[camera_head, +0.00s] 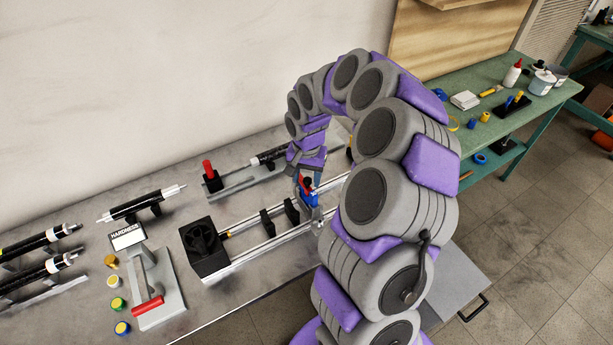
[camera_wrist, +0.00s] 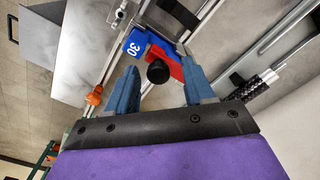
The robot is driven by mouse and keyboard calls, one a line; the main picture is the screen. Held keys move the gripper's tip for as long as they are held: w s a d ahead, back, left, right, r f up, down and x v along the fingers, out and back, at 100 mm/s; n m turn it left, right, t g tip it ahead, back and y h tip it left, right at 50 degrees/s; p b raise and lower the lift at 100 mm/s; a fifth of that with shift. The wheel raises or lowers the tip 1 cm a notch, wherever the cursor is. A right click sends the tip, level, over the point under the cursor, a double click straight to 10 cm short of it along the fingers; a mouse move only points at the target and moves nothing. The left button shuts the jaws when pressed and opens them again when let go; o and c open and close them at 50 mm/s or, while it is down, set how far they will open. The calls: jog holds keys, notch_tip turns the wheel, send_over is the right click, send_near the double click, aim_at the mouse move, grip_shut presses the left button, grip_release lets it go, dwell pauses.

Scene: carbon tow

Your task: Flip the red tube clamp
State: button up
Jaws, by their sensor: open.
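The red tube clamp (camera_wrist: 168,58) shows in the wrist view as a red part with a round black knob (camera_wrist: 158,72). It sits beside a blue block (camera_wrist: 134,46) marked 30. My gripper (camera_wrist: 160,64) is open, with one blue finger on each side of the knob. I cannot tell whether the fingers touch it. In the head view a small red part (camera_head: 307,182) and the blue block (camera_head: 308,199) show under my gripper (camera_head: 306,174), at the right end of a railed fixture. My gripper partly hides them there.
A black fan-like box (camera_head: 204,246) stands at the left end of the rails (camera_head: 262,243). A red handle (camera_head: 208,169) stands upright on a black block behind. A hardness tester (camera_head: 148,285) and several black tubes are at left. A green bench (camera_head: 480,137) is at right.

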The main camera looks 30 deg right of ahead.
jog(key=shift+c, duration=0.3)
jog(key=shift+d, duration=0.1)
grip_shut()
